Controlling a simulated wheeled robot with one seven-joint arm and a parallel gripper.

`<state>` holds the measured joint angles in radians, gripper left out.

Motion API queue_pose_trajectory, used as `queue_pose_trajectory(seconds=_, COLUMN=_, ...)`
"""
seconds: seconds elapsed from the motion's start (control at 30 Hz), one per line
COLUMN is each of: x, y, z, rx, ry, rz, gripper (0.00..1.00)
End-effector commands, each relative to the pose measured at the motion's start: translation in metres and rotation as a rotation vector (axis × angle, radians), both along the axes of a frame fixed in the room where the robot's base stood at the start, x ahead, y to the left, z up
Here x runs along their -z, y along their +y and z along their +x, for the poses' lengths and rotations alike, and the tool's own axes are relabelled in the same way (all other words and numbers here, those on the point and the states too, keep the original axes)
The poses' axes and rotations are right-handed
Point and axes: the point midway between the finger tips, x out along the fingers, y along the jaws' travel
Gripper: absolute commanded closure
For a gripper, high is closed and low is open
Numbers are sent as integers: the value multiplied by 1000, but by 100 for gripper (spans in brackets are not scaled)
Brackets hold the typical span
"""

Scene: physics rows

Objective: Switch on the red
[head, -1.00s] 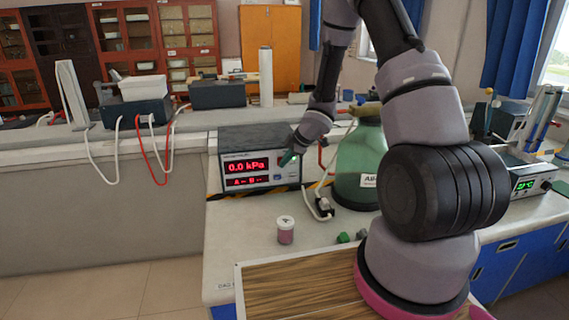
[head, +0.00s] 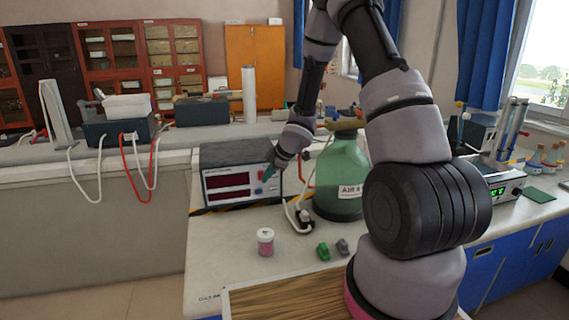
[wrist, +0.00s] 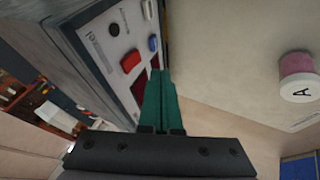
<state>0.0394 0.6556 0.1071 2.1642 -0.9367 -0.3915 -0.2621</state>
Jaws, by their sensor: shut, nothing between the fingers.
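The grey instrument box (head: 225,155) stands on the bench in the head view, and both its display windows (head: 228,187) are dark red and unlit. In the wrist view its front panel holds a red rocker switch (wrist: 131,61), a blue button (wrist: 153,44) and a black round socket (wrist: 114,29). My gripper (head: 267,174) is in front of the panel's right side. In the wrist view its green fingers (wrist: 161,73) are together and empty, with the tips close to the panel beside the red switch. Whether they touch the panel cannot be told.
A large green bottle (head: 340,175) stands right of the box, with a white plug and cable (head: 303,216) between. A pink jar with a white lid (head: 265,242) and small green (head: 323,252) and grey blocks (head: 343,247) sit nearer. The bench left of the jar is clear.

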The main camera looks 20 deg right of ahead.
Motion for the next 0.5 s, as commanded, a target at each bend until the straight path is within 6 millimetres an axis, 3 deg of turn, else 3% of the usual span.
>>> queue_pose_trajectory(seconds=0.5, x=-58, y=-24, z=-30, rx=2, ry=-2, rz=0, gripper=100)
